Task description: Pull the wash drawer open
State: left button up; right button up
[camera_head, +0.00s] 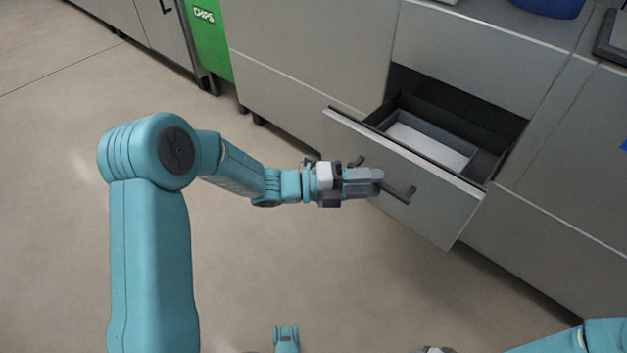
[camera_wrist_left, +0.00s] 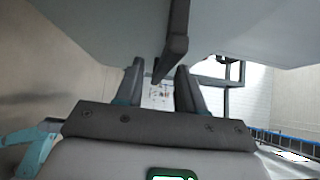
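The wash drawer (camera_head: 440,205) stands partly open from the grey cabinet, its front tilted across the head view. A dark bar handle (camera_head: 397,190) sits on its front. My left gripper (camera_head: 376,181) is at the handle, covering part of it. In the left wrist view the handle (camera_wrist_left: 176,45) comes down from the top and its end lies between the two fingertips of my left gripper (camera_wrist_left: 160,78). A gap shows on both sides, so the fingers look open. My right arm (camera_head: 575,340) enters at the bottom right; its fingers do not show.
Inside the drawer is a grey tray (camera_head: 430,130) with a pale floor. Grey cabinet fronts (camera_head: 300,60) stand on both sides of it, and a green panel (camera_head: 210,40) stands at the upper left. The floor (camera_head: 300,260) before the drawer is clear apart from my own limbs.

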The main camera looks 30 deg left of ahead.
pick_arm(q)
jog(key=p+v, duration=0.3)
jog(key=v, duration=1.1)
pick_arm(e)
jog(key=shift+g, duration=0.5)
jog(key=s+r, duration=0.3)
jog(key=shift+a+r, duration=0.25)
jog(key=shift+r, duration=0.15)
pick_arm(q)
jog(key=shift+a+r, duration=0.1)
jog(key=shift+a, duration=0.05)
